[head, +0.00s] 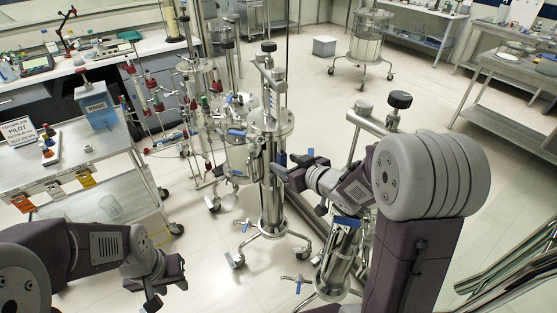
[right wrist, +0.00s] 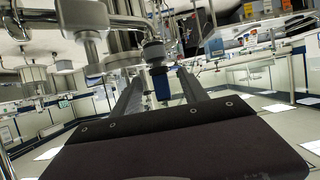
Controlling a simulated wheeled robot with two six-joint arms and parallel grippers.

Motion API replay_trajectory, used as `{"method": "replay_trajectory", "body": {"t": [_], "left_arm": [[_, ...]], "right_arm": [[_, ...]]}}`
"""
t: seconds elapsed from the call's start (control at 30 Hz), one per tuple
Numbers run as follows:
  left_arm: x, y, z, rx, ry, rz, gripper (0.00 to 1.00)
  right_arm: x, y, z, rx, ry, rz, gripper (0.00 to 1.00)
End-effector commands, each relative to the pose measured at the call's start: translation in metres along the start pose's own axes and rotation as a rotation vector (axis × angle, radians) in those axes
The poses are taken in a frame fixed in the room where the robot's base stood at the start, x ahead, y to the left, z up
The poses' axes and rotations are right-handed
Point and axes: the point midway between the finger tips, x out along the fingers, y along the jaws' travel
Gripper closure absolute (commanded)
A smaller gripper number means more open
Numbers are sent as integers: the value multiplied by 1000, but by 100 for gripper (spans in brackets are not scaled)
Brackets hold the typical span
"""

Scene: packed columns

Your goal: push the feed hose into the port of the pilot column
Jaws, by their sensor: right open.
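A steel column (head: 271,190) on a wheeled stand is in the middle of the head view; I cannot tell whether it is the pilot column. A port is not clearly visible. My left gripper (head: 167,284) is open and empty at the lower left, well away from the column.
A cart (head: 125,135) at the left carries a PILOT sign (head: 19,131) and a blue box (head: 97,110). Glass columns with red fittings (head: 190,100) stand behind it. Open floor (head: 420,100) lies at the back right.

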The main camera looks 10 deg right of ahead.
Motion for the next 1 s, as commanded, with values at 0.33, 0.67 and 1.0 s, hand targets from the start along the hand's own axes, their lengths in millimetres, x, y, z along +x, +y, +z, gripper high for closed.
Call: {"method": "replay_trajectory", "body": {"t": [0.33, 0.67, 1.0], "left_arm": [[-4, 0, 0, 0, 0, 0, 64], [-3, 0, 0, 0, 0, 0, 64], [-3, 0, 0, 0, 0, 0, 64]], "right_arm": [[-36, 0, 0, 1, -1, 0, 49], [-35, 0, 0, 0, -1, 0, 49], [-35, 0, 0, 0, -1, 0, 49]]}}
